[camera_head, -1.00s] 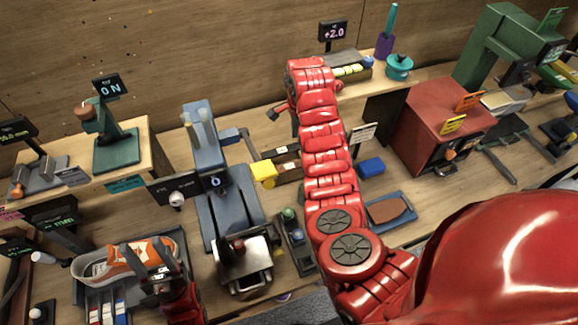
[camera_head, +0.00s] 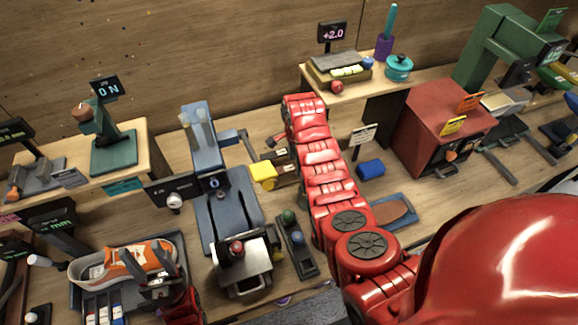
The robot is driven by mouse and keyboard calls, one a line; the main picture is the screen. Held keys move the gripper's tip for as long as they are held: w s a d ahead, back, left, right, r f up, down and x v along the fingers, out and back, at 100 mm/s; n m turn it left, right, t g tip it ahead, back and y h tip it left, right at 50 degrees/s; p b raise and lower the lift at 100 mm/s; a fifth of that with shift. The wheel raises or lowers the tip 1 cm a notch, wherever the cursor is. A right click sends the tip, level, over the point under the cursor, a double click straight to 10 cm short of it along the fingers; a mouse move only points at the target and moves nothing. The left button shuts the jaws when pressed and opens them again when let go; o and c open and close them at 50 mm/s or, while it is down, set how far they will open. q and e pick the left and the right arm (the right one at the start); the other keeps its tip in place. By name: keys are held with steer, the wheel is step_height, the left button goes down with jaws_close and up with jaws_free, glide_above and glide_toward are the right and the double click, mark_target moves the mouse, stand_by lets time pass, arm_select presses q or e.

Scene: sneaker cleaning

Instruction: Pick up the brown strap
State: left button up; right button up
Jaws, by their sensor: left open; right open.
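No piece is clearly recognisable as a strap. A flat brown piece (camera_head: 391,211) lies in a blue tray (camera_head: 412,228) right of my red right arm, which partly covers the tray. My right gripper (camera_head: 273,141) is mostly hidden behind the end of its arm. Only a dark tip shows, above the brown box with the yellow block, well up and left of the brown piece. My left gripper (camera_head: 160,281) is open at the lower left, in front of the orange and white sneaker (camera_head: 136,262), with no object visible between its fingers.
A blue press (camera_head: 228,207) stands between my arms. A yellow block (camera_head: 263,174) and a blue block (camera_head: 370,169) lie on either side of my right arm. A red machine (camera_head: 437,125) stands at right. A raised shelf (camera_head: 416,75) runs along the back.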

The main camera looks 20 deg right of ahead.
steer(key=shift+f, duration=0.15)
jaws_close()
stand_by(0.5)
